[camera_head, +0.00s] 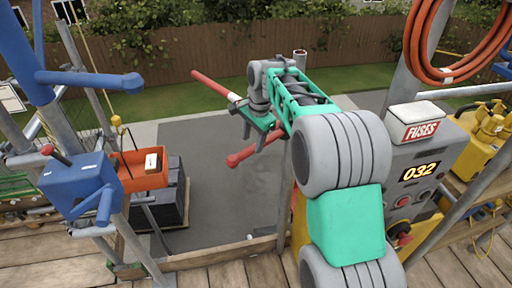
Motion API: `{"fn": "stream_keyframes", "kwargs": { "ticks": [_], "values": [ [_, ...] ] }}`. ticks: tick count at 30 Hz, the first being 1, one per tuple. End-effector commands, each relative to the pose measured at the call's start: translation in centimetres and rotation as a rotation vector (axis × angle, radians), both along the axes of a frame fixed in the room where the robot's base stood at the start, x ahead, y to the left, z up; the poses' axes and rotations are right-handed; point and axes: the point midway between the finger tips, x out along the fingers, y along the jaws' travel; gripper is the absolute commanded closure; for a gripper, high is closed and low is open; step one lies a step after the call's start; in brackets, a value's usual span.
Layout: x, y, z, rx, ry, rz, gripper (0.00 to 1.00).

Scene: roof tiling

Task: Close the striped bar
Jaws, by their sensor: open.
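The striped bar (212,84), red with a white band, slants up and out to the left from behind my gripper. Its right part is hidden by my gripper and arm. A shorter red rod with a knobbed end (240,157) shows just below; I cannot tell whether it belongs to the same bar. My gripper (252,130), with green jaws, is open and points down in front of the bar's near end. Nothing shows held between the jaws, and I cannot tell whether they touch the bar.
A grey upright post (300,56) stands behind my arm. A blue winch box (80,182) and an orange tray (142,170) are at the left. A grey fuse box (418,152) reading 032 and a yellow machine (482,130) are at the right. The plank deck (230,275) runs along the front.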

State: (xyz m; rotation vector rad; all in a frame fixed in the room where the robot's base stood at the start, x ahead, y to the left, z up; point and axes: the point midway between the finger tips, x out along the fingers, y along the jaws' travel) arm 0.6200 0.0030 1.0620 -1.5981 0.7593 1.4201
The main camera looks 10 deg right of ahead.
Motion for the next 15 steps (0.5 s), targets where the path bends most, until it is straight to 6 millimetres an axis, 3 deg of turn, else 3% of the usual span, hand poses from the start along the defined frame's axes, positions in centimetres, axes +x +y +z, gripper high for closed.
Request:
{"fn": "stream_keyframes", "kwargs": {
  "ticks": [6,15],
  "values": [
    [0.6,0.5,-3.5,0.0,0.002,0.004,0.51],
    [0.7,0.4,-4.3,-0.001,-0.002,0.002,0.51]
  ]
}}
